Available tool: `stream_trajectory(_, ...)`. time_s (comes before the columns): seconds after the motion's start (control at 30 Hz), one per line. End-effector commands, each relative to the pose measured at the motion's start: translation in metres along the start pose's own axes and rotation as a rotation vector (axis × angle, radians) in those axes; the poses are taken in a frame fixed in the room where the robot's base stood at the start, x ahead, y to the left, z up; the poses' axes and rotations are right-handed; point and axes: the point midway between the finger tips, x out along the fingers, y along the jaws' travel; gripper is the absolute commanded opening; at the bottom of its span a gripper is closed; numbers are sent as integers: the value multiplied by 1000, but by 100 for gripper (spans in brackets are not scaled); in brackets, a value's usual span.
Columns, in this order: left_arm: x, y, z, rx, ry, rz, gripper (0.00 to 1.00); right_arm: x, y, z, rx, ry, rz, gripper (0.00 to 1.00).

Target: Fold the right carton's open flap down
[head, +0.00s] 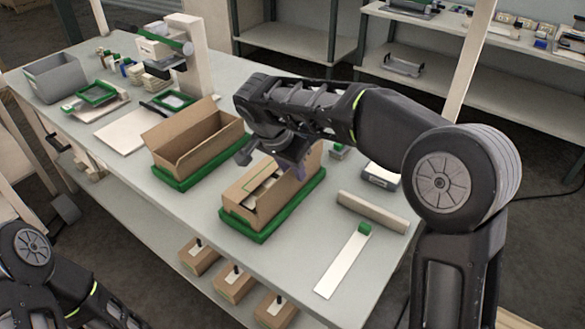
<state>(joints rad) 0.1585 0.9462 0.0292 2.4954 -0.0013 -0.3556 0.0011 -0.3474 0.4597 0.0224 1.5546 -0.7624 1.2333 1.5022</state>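The right carton (283,205) is a brown box on a green tray (262,236) near the middle of the table. Pale contents and a green outline show at its top, with a dark gap near its front left end. My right gripper (272,165) is over the carton's far part, pointing down, and hides much of its top and any flap there. Its dark fingers blend together, so I cannot tell its opening or whether it touches the carton. My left arm (75,285) is at the lower left; its gripper is out of view.
A second open carton (205,150) on a green tray stands to the left, one flap raised. A long beige bar (372,212) and a white strip (340,265) lie to the right. A grey bin (55,78) and small goods fill the far left.

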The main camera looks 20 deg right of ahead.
Motion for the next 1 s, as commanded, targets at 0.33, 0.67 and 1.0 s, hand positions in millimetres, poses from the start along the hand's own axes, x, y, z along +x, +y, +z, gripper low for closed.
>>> stream_trajectory(0.33,4,-2,0,0,0,0,36,-43,-1,0,1,1,-4,25)
stream_trajectory(0.67,0,0,0,0,0,0,36,-77,0,0,0,0,-1,25)
stream_trajectory(1.0,-2,1,0,0,0,0,36,-76,2,-3,6,-2,4,26)
